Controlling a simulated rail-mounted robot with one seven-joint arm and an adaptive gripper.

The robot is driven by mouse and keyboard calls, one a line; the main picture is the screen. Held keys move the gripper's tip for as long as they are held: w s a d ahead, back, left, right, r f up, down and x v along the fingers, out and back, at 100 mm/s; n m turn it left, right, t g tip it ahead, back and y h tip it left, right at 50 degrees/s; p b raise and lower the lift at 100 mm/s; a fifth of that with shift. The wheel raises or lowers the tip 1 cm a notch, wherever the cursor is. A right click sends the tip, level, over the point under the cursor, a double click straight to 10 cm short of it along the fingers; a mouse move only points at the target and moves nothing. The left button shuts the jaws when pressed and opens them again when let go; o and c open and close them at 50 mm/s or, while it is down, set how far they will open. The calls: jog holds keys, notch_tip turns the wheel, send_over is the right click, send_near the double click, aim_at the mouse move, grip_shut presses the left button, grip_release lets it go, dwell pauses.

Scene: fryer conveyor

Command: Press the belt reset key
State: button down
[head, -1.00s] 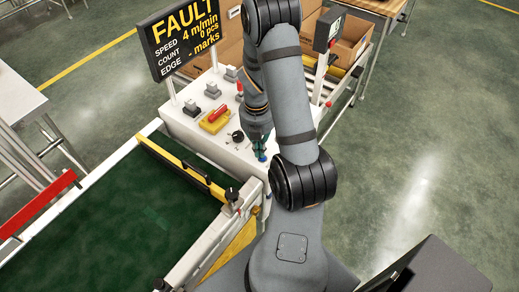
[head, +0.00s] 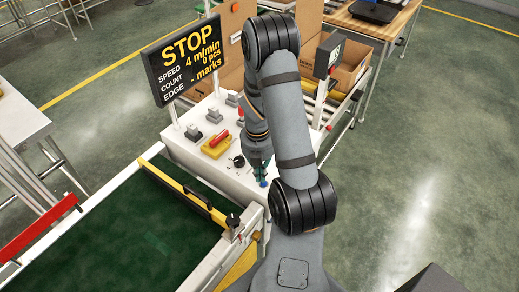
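The white control box (head: 185,150) stands beyond the green belt. My gripper (head: 262,180) points down at the near right part of its top, at a small blue key (head: 263,184). The fingertips are at the key or just above it; I cannot tell whether they touch. The fingers are small here and partly behind my wrist, so their opening is unclear. The display (head: 188,62) above the box reads STOP, 4 m/min, 0 pcs, - marks. No label on the blue key can be read.
On the box top are a red switch on a yellow plate (head: 214,148), a black knob (head: 238,161) and several grey-capped buttons (head: 194,133). Cardboard boxes (head: 350,72) stand behind.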

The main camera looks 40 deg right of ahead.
notch_tip(320, 180, up, 13)
jog(key=p, duration=0.1)
jog(key=shift+w+f, duration=0.2)
jog(key=shift+w, duration=0.1)
jog(key=shift+a, duration=0.1)
dwell(0.3)
jog(key=s+d+b, duration=0.1)
jog(key=s+d, duration=0.2)
jog(key=s, duration=0.9)
jog(key=s+d+b, duration=0.2)
jog(key=s+d, duration=0.1)
jog(key=s, duration=0.9)
jog(key=shift+s, duration=0.15)
jog(key=w+a+p, duration=0.3)
jog(key=w+a, duration=0.1)
jog(key=w, duration=1.4)
jog(key=shift+a, duration=0.2)
jog(key=shift+s, duration=0.15)
